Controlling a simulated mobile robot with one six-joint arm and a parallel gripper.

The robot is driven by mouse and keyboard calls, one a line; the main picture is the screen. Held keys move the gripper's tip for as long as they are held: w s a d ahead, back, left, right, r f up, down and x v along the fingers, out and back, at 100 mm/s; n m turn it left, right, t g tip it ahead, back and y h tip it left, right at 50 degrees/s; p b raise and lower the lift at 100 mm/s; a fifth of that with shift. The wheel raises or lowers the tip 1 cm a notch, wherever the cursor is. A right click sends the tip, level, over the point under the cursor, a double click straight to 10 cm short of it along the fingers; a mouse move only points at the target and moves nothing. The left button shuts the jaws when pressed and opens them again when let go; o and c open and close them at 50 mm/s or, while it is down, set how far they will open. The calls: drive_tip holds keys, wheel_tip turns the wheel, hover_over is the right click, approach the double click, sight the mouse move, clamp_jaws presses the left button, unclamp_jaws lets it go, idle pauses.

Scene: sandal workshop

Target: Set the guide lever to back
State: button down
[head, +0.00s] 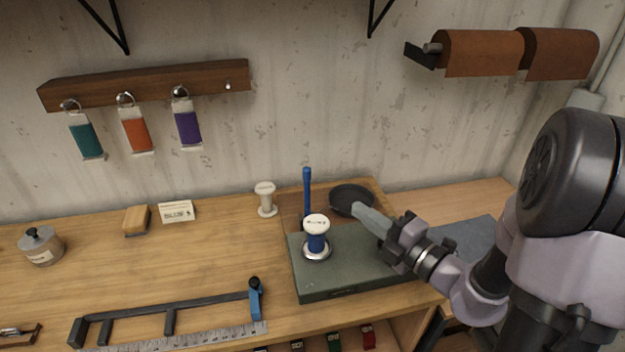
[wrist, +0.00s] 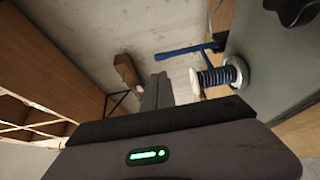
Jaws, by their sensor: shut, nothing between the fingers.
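A blue lever (head: 307,188), which I take to be the guide lever, stands nearly upright behind the blue-thread spool (head: 317,240) on a grey-green machine base (head: 345,284). In the wrist view the blue lever (wrist: 187,50) shows as a bar beside the spool (wrist: 215,77). Its foot is partly hidden by the spool in the head view. My gripper (head: 362,215) is shut and empty, over the right back of the base, to the right of the lever and apart from it. The shut fingers (wrist: 156,92) show in the wrist view.
A dark round disc (head: 352,199) lies behind my fingertips. A white spool (head: 266,200) stands left of the lever. A black frame with a blue clamp (head: 255,298) lies at the front. Key fobs hang from a wall rail (head: 150,84). The bench left of the base has free room.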

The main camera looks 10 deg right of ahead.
drive_tip(key=b, duration=0.4)
approach(310, 175)
drive_tip(key=x, duration=0.5)
drive_tip(key=shift+w+a+f, duration=0.15)
drive_tip(key=shift+a, duration=0.05)
drive_tip(key=shift+w+a, duration=0.3)
drive_tip(key=shift+w, duration=0.35)
drive_tip(key=w+m+g+h+p, duration=0.1)
drive_tip(key=w+g+p, duration=0.3)
drive_tip(key=p, duration=2.1)
drive_tip(key=shift+w+f+m+g+h, duration=0.3)
drive_tip(key=shift+w+m+g+h, duration=0.15)
drive_tip(key=shift+w, duration=1.25)
